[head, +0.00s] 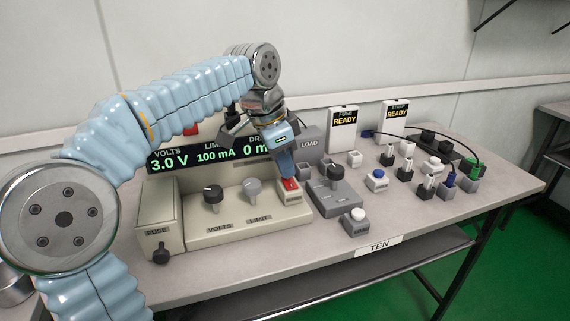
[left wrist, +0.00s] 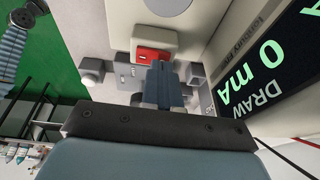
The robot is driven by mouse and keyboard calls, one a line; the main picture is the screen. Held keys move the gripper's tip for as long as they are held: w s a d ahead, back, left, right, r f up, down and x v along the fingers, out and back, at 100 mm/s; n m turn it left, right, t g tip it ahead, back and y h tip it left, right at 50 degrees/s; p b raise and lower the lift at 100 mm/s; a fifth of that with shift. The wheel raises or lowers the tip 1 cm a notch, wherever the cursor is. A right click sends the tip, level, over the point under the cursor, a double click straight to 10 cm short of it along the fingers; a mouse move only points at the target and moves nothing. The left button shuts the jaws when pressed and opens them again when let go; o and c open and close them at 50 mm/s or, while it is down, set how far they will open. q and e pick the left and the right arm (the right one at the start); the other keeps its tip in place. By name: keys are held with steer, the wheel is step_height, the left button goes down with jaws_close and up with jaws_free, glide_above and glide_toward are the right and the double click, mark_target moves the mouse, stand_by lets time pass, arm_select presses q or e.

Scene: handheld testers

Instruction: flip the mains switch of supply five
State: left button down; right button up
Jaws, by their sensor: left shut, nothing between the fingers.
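A beige bench supply (head: 230,233) stands on the bench with a lit display (head: 178,160) reading 3.0 V, 100 mA and 0 mA. Its red rocker switch (head: 291,185) sits on a raised beige block at the right end of the panel. The switch also shows in the left wrist view (left wrist: 147,55). My left gripper (head: 287,176) is shut and empty, pointing down with its tips at the switch, partly covering it. In the left wrist view the closed fingers (left wrist: 162,82) overlap the switch's edge; contact cannot be told. My right gripper is out of view.
The bench edge plate (head: 379,246) reads TEN. A grey load box (head: 335,190), a white push button (head: 357,216), two READY testers (head: 343,128) and several plugs crowd the right.

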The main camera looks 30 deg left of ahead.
mark_target(288, 185)
arm_select(q)
steer(key=shift+w+a+f, duration=0.1)
steer(key=shift+a+f, duration=0.05)
steer(key=shift+f, duration=0.25)
steer(key=shift+s+d+r, duration=0.15)
steer(key=shift+s+d, duration=0.35)
steer(key=shift+d, duration=0.15)
steer(key=r+p, duration=0.1)
steer(key=r, duration=0.1)
steer(key=r+p, duration=0.2)
steer(key=shift+s+d+r, duration=0.2)
steer(key=shift+r, duration=0.05)
steer(key=v, duration=0.9)
steer(key=shift+r, duration=0.25)
